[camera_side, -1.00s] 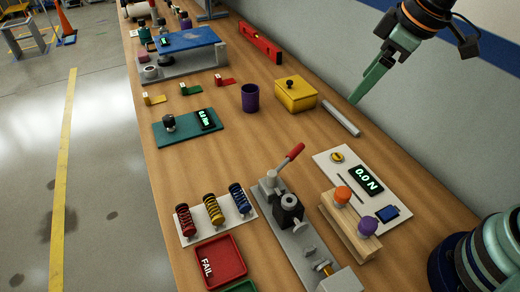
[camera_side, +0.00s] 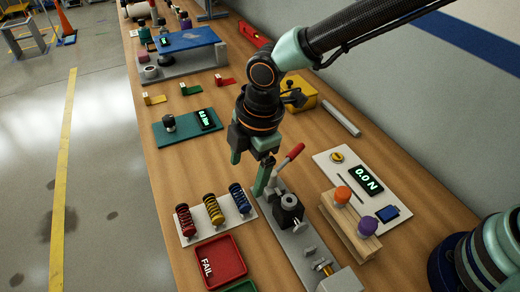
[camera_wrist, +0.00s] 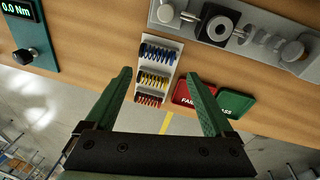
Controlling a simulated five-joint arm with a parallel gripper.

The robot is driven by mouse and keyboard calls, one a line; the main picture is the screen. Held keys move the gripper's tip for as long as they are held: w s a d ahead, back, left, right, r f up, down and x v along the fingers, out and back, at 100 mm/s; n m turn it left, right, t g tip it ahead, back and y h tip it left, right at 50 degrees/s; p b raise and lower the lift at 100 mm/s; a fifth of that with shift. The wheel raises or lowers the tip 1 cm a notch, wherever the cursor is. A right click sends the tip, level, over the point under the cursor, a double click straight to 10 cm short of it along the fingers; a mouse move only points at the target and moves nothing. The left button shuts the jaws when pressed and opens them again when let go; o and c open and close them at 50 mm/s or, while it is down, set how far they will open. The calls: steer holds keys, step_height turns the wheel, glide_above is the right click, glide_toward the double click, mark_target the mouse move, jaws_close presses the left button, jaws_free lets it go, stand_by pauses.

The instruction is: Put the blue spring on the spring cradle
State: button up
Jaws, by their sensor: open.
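The blue spring (camera_side: 239,198) stands on the right end of a white rack (camera_side: 213,221), beside a yellow and a red spring. It also shows in the wrist view (camera_wrist: 160,53), uppermost of the three. A grey fixture (camera_side: 292,240) carries a black block with a round top (camera_side: 289,206), which may be the spring cradle; the block also shows in the wrist view (camera_wrist: 216,27). My gripper (camera_side: 259,184) is open and empty, pointing down above the bench near the rack and the red-handled lever. In the wrist view its fingers (camera_wrist: 162,82) frame the springs, apart from them.
The red lever handle (camera_side: 290,156) rises close to my gripper. A red FAIL tray (camera_side: 221,262) lies in front of the rack. A wooden stand with orange and purple knobs (camera_side: 350,228) is right of the fixture. A teal torque plate (camera_side: 187,130) lies behind.

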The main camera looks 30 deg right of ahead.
mark_target(243, 200)
steer(key=f, duration=0.3)
steer(key=shift+w+a+f, duration=0.1)
steer(key=shift+w+a, duration=0.05)
steer(key=shift+w, duration=0.05)
steer(key=shift+a+f, duration=0.15)
steer(key=shift+f, duration=1.2)
steer(key=shift+a+f, duration=0.15)
steer(key=shift+f, duration=1.15)
jaws_close()
